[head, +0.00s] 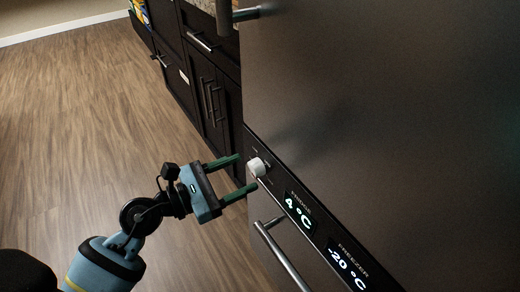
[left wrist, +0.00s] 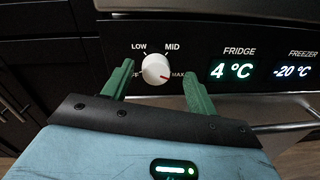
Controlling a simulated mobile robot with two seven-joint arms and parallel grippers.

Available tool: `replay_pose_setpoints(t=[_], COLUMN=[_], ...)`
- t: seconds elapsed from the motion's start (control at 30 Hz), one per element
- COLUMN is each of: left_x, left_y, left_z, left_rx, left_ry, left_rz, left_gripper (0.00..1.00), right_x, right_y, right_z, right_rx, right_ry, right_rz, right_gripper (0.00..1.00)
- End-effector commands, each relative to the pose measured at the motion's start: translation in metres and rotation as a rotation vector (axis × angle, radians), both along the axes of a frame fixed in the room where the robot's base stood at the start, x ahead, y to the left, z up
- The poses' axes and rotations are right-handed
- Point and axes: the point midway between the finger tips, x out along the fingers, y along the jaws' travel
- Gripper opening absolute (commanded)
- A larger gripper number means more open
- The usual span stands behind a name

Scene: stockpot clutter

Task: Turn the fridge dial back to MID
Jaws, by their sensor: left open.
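The fridge dial (head: 256,167) is a white round knob on the dark control strip of the steel fridge. In the left wrist view, the dial (left wrist: 155,67) has a red mark at its lower right, pointing toward MAX. The MID label (left wrist: 172,47) is above and right of it, and LOW (left wrist: 139,47) is above and left. My left gripper (head: 247,171) is open in front of the dial. Its green fingers stand on either side of the knob with gaps visible in the left wrist view. My right gripper is not in view.
Right of the dial, the fridge display (left wrist: 231,71) reads 4 °C and the freezer display (left wrist: 292,71) reads -20 °C. A bar handle (head: 280,255) sticks out below the strip. Dark cabinets (head: 200,75) stand beyond the fridge. The wooden floor (head: 90,110) at left is clear.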

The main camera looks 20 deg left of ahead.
Motion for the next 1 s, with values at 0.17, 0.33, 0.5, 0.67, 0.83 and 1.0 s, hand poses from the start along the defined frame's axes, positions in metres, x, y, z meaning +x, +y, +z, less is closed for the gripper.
replay_pose_setpoints(t=[0.17,0.33,0.5,0.67,0.83,1.0], left_x=[0.0095,0.0107,0.0105,0.0104,0.0097,0.009], left_y=[-0.0089,-0.0103,-0.0101,-0.0102,-0.0111,-0.012], left_z=[-0.0006,-0.0007,-0.0006,-0.0006,-0.0011,-0.0011], left_rx=[-0.001,0.0,0.0,0.0,-0.001,-0.008], left_ry=[0.001,0.002,0.002,0.002,0.003,0.011], left_rz=[-0.001,-0.001,-0.001,-0.001,-0.005,-0.008], left_gripper=[0.58,0.58,0.53,0.32,0.12,0.12], right_x=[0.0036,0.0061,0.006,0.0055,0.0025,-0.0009], right_y=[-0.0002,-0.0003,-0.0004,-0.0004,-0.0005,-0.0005], right_z=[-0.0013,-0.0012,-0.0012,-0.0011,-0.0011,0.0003], right_rx=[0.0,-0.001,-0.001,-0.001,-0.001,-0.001], right_ry=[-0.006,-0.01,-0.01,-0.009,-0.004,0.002], right_rz=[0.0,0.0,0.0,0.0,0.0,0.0], right_gripper=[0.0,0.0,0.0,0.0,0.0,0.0])
